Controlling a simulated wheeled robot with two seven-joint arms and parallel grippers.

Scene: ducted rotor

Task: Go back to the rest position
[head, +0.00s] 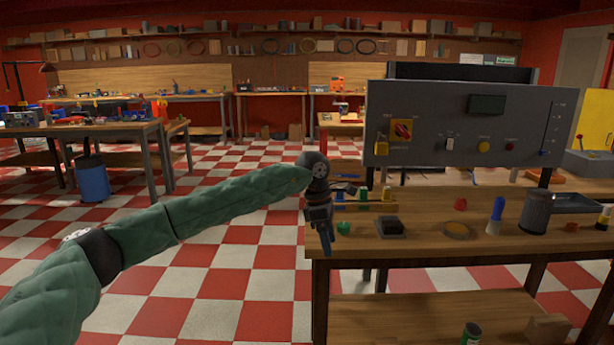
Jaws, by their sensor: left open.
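My left arm comes in from the left in a green sleeve. Its gripper (322,240) hangs downward at the left end of the wooden workbench (470,271), in front of the bench's left edge. The gripper is open and I see nothing held in it, though its fingers are small and dark here. A green object (343,228) lies on the bench just right of the fingers; I cannot tell if they touch. My right gripper is not in view.
A grey control panel (455,150) stands behind the bench. On the bench are a black block (390,228), a round tan dish (457,230), a blue-and-white tool (495,216) and a dark metal can (534,213). Checkered floor (220,255) is open to the left. A blue bin (92,180) stands farther back.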

